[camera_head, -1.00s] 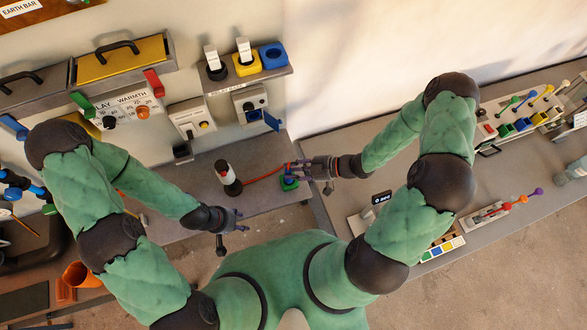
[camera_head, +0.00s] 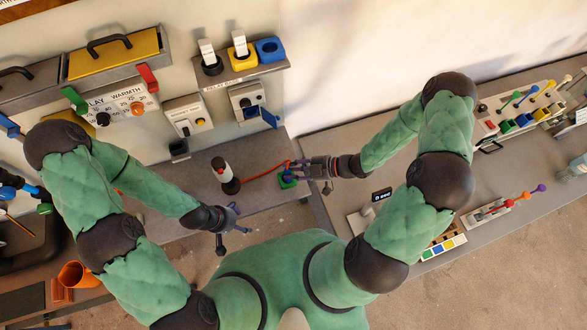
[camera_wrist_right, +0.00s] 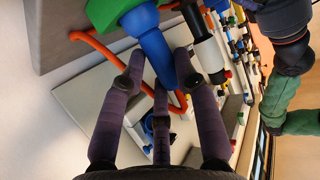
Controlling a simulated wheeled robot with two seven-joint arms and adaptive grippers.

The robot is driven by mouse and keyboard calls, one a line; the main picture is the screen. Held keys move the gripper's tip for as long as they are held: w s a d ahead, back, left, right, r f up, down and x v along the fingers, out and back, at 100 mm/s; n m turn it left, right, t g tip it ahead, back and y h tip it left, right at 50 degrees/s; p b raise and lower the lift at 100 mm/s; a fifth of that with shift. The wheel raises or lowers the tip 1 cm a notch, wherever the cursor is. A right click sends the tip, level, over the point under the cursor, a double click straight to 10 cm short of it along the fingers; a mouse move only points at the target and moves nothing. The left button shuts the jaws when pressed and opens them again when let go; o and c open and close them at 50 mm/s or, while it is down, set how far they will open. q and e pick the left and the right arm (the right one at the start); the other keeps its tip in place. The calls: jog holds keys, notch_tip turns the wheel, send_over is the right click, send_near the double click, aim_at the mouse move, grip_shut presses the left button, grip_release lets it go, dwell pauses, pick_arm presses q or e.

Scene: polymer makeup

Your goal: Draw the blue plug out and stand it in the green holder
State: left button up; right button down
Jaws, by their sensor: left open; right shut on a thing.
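The blue plug (camera_wrist_right: 153,47) is between the fingers of my right gripper (camera_wrist_right: 157,85) in the right wrist view. Its wide end meets the green holder (camera_wrist_right: 112,12); how deep it sits there is hidden. In the head view my right gripper (camera_head: 300,168) is at the green holder (camera_head: 288,182) on the grey bench, shut on the plug, which is mostly covered by the fingers. An orange-red cord (camera_head: 262,177) runs left from the plug towards a black-and-white post. My left gripper (camera_head: 225,218) is open and empty, at the bench's front edge.
The black-and-white post (camera_head: 225,176) stands left of the holder; it also shows in the wrist view (camera_wrist_right: 209,52). A wall box with a blue flap (camera_head: 269,117) is behind. A second bench (camera_head: 350,150) with coloured parts lies right. Floor lies in front.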

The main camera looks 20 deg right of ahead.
jog(key=shift+d+f, duration=0.15)
jog(key=shift+f, duration=0.25)
jog(key=c, duration=0.9)
grip_release()
jog(key=shift+o, duration=0.2)
jog(key=v, duration=0.8)
jog(key=shift+d, duration=0.2)
jog(key=shift+r, duration=0.15)
